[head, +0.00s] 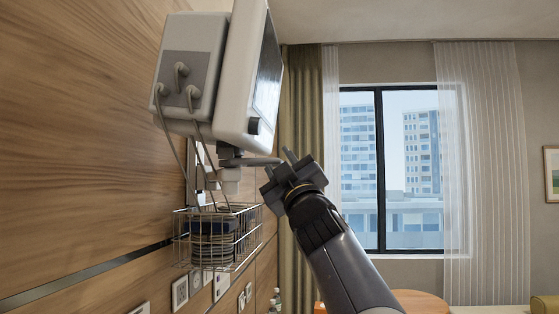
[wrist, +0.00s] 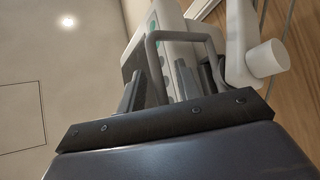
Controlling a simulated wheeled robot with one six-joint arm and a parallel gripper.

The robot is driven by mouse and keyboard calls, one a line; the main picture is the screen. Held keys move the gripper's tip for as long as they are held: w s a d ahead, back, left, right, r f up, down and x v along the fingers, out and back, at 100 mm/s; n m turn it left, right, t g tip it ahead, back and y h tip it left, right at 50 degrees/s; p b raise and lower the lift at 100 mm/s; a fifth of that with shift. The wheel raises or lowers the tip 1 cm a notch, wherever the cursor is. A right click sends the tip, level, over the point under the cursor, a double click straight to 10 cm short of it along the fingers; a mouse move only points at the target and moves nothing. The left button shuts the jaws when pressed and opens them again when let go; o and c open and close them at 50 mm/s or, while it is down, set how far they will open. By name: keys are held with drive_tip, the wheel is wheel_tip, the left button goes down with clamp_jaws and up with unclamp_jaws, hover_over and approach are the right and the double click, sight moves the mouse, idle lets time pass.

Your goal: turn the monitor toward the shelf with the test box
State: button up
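The monitor (head: 252,75) is a pale box on a wall mount at upper left in the head view, its dark screen facing right. A grey handle (head: 250,161) sticks out below it toward my gripper (head: 278,161). In the wrist view the handle (wrist: 177,36) is a bent grey loop, with the monitor (wrist: 170,22) behind it. My gripper (wrist: 160,78) is open; one side of the loop appears between its fingers, with gaps showing. I cannot tell whether they touch. I cannot make out the shelf or the test box.
A wire basket (head: 246,236) holding a coiled hose hangs on the wood-panelled wall below the monitor. Cables run down from the monitor's back. A white mount knob (wrist: 268,58) is close right of the handle. A round table (head: 420,303) stands at lower right; space before the window is open.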

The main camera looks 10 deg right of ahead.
drive_tip(key=shift+c, duration=0.3)
clamp_jaws()
drive_tip(key=shift+s+a+f+m+h+b, duration=0.25)
drive_tip(key=shift+h+b, duration=0.25)
drive_tip(key=shift+b, duration=0.75)
